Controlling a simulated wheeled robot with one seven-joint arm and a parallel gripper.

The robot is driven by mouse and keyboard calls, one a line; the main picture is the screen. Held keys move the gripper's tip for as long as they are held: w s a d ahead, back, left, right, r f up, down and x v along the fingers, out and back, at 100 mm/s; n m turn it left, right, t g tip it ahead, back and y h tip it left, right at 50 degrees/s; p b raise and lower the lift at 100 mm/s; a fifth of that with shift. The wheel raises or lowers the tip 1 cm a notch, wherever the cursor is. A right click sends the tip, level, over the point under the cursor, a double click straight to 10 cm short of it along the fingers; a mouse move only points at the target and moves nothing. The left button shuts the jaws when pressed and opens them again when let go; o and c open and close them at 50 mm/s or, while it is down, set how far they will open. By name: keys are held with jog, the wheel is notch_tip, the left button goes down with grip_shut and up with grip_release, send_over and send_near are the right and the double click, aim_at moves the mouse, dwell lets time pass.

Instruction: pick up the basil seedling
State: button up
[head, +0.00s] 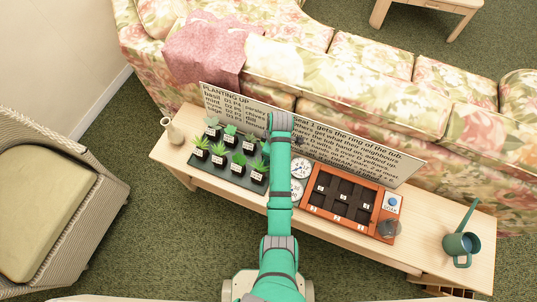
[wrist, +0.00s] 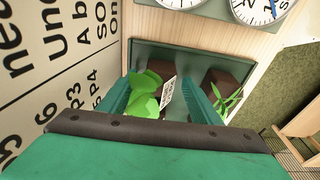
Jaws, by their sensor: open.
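Several small seedlings in dark pots with white labels stand in two rows on a dark green tray (head: 232,177) in the head view. In the wrist view, a seedling with broad bright green leaves (wrist: 146,98) in a dark pot is between the fingers of my gripper (wrist: 160,98). Its white label is too small to read, so I cannot tell if it is the basil seedling. My gripper is open, with one finger on each side of this plant; contact is not visible. A thin-leaved seedling (wrist: 226,97) is just right of the right finger. My arm hides the tray's right end in the head view.
A sign board (head: 385,167) stands behind the tray, close to my gripper. Round dials (head: 300,168), an orange box with dark compartments (head: 345,200) and a watering can (head: 461,246) are to the right on the table (head: 425,250). A vase (head: 174,132) is left.

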jog(key=c, duration=1.2)
jog(key=shift+r, duration=0.1)
